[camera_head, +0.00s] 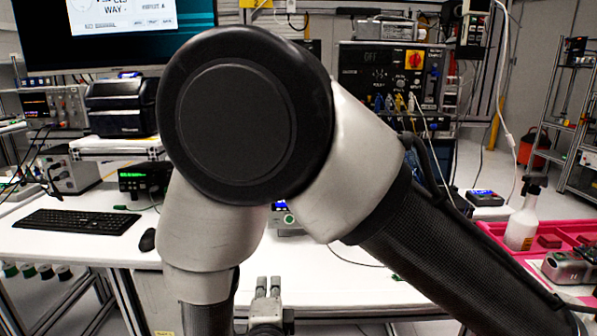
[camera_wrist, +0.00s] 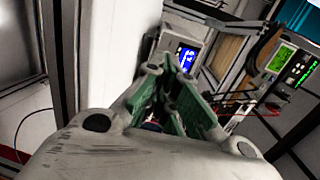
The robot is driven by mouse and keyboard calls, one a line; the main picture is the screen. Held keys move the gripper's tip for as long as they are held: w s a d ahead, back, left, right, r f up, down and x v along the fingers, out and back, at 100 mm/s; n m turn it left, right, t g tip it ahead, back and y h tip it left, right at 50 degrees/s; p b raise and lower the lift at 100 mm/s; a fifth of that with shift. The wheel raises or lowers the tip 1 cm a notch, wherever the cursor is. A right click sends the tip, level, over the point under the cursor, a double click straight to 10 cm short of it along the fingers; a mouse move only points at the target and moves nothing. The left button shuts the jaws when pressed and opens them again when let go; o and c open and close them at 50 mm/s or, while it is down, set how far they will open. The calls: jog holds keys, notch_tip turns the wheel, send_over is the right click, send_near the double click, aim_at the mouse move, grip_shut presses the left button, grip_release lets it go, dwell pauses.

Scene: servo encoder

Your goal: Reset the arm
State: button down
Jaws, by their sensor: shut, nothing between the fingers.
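My arm fills the middle of the head view, with a big black joint cap and grey-white links. My gripper (camera_head: 268,287) shows at the bottom centre of the head view, in front of the white table's front edge. In the wrist view my gripper (camera_wrist: 168,68) has its green-lined fingers close together at the tips, with nothing held. A device with a lit blue screen (camera_wrist: 187,58) lies beyond the fingertips in the wrist view. My arm hides much of the table's middle in the head view.
The white table (camera_head: 75,242) carries a keyboard (camera_head: 77,222), a mouse (camera_head: 147,240) and a small green-display instrument (camera_head: 145,180). A pink tray (camera_head: 490,228) with a white bottle (camera_head: 522,222) is at right. A rack of instruments (camera_head: 392,75) stands behind. Bare tabletop shows below my elbow.

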jog(key=s+a+f+n+g+y, duration=0.3)
jog(key=s+a+f+n+g, duration=0.2)
jog(key=s+f+n+g, duration=0.5)
jog(key=d+r+n+h, duration=0.1)
jog(key=d+r+n, duration=0.1)
jog(key=d+r, duration=0.8)
jog(key=d+r+n+g+h, duration=0.1)
jog(key=d+r, duration=0.9)
jog(key=d, duration=1.2)
jog(key=d+r+n+g+h, duration=0.1)
jog(key=d+r+n, duration=0.3)
jog(key=d+r, duration=0.6)
jog(key=d+h, duration=0.1)
jog(key=d, duration=0.4)
jog(key=shift+d+r, duration=0.2)
jog(key=shift+d, duration=0.2)
